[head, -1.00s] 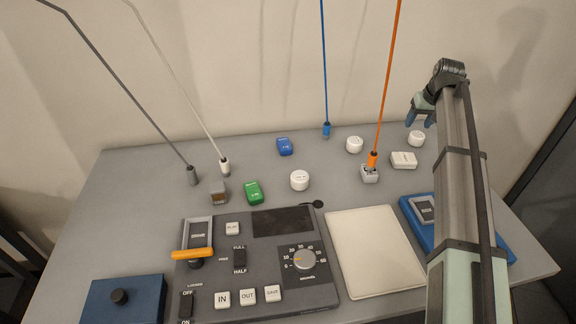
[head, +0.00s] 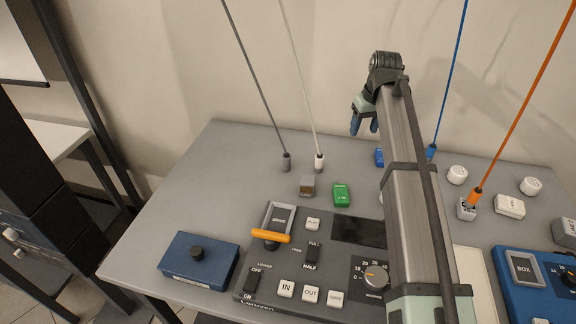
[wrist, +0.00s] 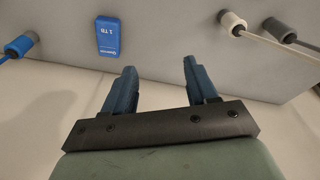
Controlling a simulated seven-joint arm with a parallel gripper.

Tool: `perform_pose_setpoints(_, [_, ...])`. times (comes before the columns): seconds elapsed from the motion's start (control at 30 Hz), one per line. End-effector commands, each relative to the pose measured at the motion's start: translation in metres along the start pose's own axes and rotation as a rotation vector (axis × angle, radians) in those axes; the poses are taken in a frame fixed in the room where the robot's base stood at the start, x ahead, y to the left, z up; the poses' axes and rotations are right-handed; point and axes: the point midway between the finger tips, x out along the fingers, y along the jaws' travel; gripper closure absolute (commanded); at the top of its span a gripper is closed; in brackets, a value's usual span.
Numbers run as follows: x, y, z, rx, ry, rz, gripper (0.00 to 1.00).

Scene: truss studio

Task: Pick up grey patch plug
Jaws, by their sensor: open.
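The grey patch plug (head: 286,163) stands on the grey table at the back left, on the end of a dark grey cable that rises up and left. In the wrist view the grey plug (wrist: 278,30) is at the upper right, beside the white plug. My gripper (head: 365,126) is in the air over the back of the table, to the right of the grey plug and apart from it. Its two blue fingers (wrist: 159,84) are open with nothing between them.
The white plug (head: 319,162) stands close right of the grey one. A brown-grey block (head: 307,186) and a green block (head: 341,195) lie in front. A blue block (wrist: 108,36) and blue plug (wrist: 20,45) are nearby. The control panel (head: 340,255) fills the front.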

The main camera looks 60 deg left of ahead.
Motion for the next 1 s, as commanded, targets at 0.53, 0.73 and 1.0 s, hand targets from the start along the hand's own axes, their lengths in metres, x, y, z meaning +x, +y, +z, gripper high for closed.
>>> perform_pose_setpoints(0.53, [-0.006,-0.215,-0.030,-0.287,-0.055,-0.041,0.43])
perform_pose_setpoints(0.73, [0.004,-0.227,-0.029,-0.303,-0.060,-0.043,0.43])
perform_pose_setpoints(1.0, [0.048,-0.228,-0.026,-0.302,-0.060,-0.043,0.43])
